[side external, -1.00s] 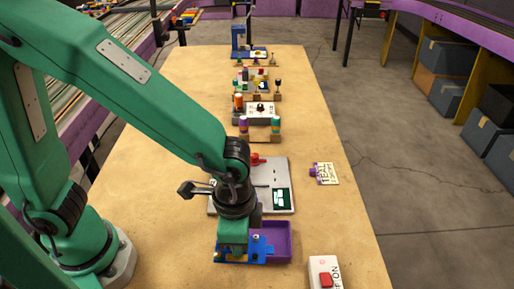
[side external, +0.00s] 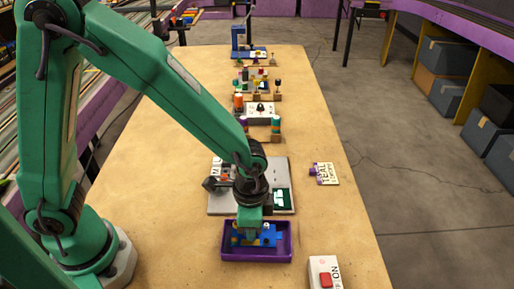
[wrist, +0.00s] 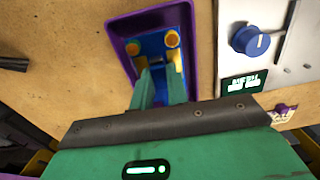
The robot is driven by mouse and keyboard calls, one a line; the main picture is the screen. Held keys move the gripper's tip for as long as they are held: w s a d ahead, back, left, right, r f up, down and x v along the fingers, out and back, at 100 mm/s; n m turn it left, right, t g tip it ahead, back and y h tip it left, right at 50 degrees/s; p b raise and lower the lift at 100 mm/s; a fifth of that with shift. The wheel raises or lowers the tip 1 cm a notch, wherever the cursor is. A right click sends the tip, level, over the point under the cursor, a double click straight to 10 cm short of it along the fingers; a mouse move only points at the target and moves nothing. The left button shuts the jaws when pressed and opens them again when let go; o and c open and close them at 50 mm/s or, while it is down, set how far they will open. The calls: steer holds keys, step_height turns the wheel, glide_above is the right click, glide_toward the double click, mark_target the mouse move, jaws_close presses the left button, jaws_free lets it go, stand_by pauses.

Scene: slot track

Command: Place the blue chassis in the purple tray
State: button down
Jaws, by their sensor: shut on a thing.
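The blue chassis (side external: 268,238) is a flat blue piece with yellow round parts. In the side view it is inside the outline of the purple tray (side external: 257,259), near the front of the table. In the wrist view the chassis (wrist: 153,47) lies within the purple tray's rim (wrist: 113,30). My gripper (side external: 250,236) points down over the tray and is shut on the chassis. In the wrist view its green fingers (wrist: 160,85) reach onto the chassis. I cannot tell whether the chassis touches the tray floor.
A grey panel (side external: 222,207) with a blue knob (wrist: 250,41) is just behind the tray. A white box with a red switch (side external: 326,279) is at front right. A labelled tag (side external: 324,174) lies at right. Several small stations line the back.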

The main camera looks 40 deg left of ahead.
steer(key=shift+f, duration=1.25)
steer(key=shift+f, duration=0.1)
steer(key=c, duration=1.4)
jaws_free()
step_height(320, 180, up, 12)
steer(key=shift+r, duration=0.15)
